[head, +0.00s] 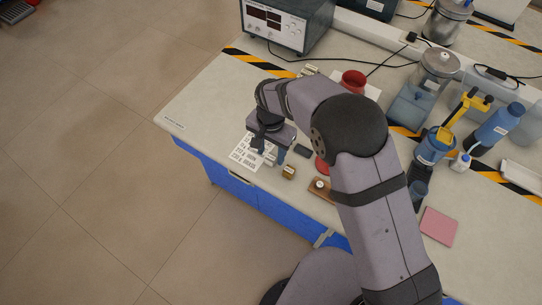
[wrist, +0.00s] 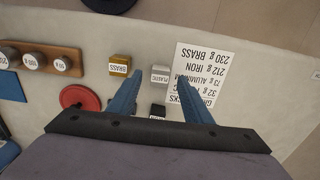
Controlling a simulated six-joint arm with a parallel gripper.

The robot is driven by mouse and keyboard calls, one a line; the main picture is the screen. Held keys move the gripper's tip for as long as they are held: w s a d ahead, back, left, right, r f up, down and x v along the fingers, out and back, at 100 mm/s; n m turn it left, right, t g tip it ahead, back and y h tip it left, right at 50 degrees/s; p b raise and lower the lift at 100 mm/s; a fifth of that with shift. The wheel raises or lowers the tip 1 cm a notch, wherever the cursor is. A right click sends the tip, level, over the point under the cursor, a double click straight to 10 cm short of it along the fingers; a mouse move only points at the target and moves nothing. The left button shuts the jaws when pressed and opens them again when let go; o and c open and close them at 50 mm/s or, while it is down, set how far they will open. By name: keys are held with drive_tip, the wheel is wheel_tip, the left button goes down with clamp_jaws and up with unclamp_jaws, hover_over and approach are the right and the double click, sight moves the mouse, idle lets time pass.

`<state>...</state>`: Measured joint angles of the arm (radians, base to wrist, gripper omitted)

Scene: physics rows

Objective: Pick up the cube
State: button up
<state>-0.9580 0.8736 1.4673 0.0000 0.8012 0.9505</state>
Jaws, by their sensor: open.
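My gripper (head: 271,156) (wrist: 160,78) is open, its two blue fingers pointing down over the bench near its front edge. A light grey cube labelled PLASTIC (wrist: 160,74) lies between the fingertips in the wrist view; I cannot tell whether they touch it. A gold cube labelled BRASS (wrist: 120,66) stands just left of the left finger there, and in the head view it is the gold cube (head: 288,172) right of the gripper. A dark block (wrist: 158,110) is partly hidden by my gripper in the wrist view. The grey cube is not clearly seen in the head view.
A printed sheet of material weights (wrist: 202,70) lies beside the right finger. A red disc (wrist: 80,98) and a wooden strip with labelled weights (wrist: 40,57) lie to the left. A red bowl (head: 354,80), bottles and a power supply (head: 286,22) stand farther back.

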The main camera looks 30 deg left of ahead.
sight(271, 157)
drive_tip(key=shift+f, duration=1.1)
drive_tip(key=c, duration=1.1)
drive_tip(key=shift+c, duration=0.2)
wheel_tip(271, 157, up, 10)
drive_tip(key=b, duration=0.2)
drive_tip(key=shift+b, duration=0.3)
